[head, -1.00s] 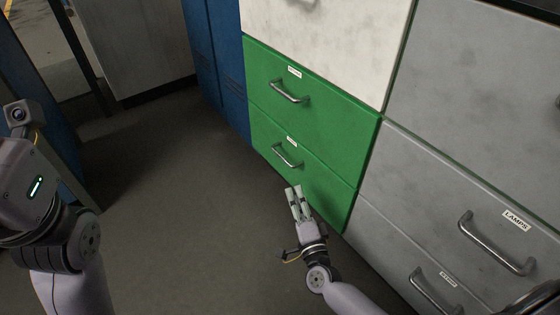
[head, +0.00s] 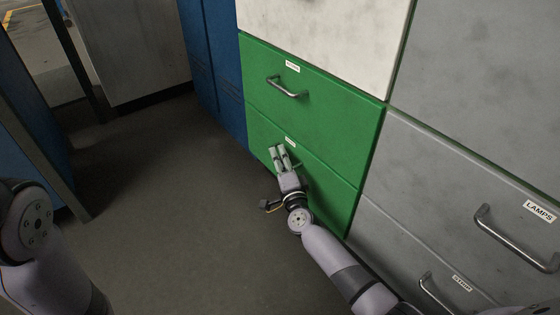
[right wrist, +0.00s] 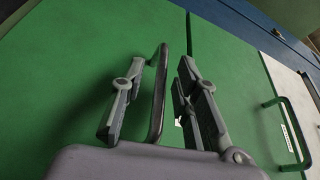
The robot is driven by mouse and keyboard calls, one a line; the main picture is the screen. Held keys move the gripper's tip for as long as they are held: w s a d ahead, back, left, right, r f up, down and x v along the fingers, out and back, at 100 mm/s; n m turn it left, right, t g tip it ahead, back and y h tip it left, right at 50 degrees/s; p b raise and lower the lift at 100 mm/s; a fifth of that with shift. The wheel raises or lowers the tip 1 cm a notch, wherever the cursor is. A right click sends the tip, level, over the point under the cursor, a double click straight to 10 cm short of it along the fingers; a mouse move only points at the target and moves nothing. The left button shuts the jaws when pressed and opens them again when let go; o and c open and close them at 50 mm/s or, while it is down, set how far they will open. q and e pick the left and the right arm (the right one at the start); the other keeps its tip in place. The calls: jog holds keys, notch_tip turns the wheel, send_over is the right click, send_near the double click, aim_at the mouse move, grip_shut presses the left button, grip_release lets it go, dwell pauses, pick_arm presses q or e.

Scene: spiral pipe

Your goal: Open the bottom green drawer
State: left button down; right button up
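The bottom green drawer (head: 325,185) is the lower of two green drawers in the head view, and its front looks flush with the cabinet. Its metal handle (right wrist: 157,95) shows in the right wrist view, standing between the two fingers. My right gripper (head: 279,153) is at that handle in the head view and mostly hides it. In the right wrist view the right gripper (right wrist: 160,105) is open, with a finger on each side of the handle bar and gaps between. My left gripper is out of view; only part of my left arm shows at lower left.
The upper green drawer (head: 340,105) has its own handle (head: 286,87) and looks shut. A white drawer (head: 320,35) is above it. Grey drawers (head: 420,190) with handles stand to the right, a blue cabinet (head: 215,70) to the left. The floor (head: 170,200) in front is clear.

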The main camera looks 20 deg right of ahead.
grip_shut()
dwell(0.3)
dwell(0.6)
